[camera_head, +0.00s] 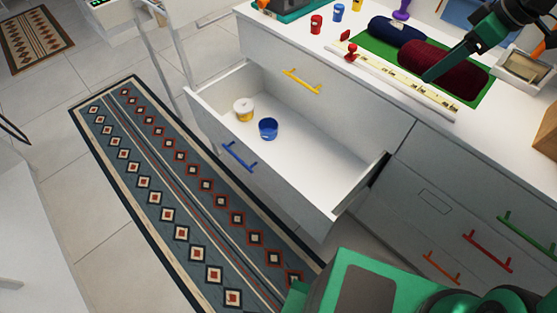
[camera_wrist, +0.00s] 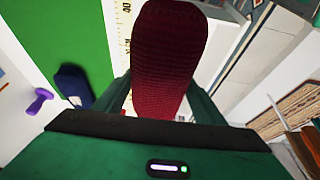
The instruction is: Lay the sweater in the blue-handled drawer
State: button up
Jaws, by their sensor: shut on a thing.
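The dark red, knitted, rolled sweater (camera_head: 452,76) is at the green mat on the counter; I cannot tell whether it touches the mat. My gripper (camera_head: 432,74) reaches in from the upper right and is shut on it. In the wrist view the sweater (camera_wrist: 170,55) lies between the two green fingers (camera_wrist: 160,100) and extends beyond them. The drawer (camera_head: 310,165) with the blue handle (camera_head: 239,157) is pulled open below the counter, to the left of my gripper.
A navy roll (camera_head: 397,30) lies on the green mat (camera_head: 370,53) beside the sweater. A ruler strip (camera_head: 400,75) and a red stamp-like object (camera_head: 351,52) lie along the counter front. Small cups, a purple dumbbell (camera_head: 402,10) and a tray (camera_head: 523,66) are nearby.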

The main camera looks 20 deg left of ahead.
aim_at(309, 175)
jog(key=u, duration=0.05)
jog(key=k, duration=0.4)
jog(key=u, duration=2.15)
jog(key=i, duration=1.45)
jog(key=z, duration=2.25)
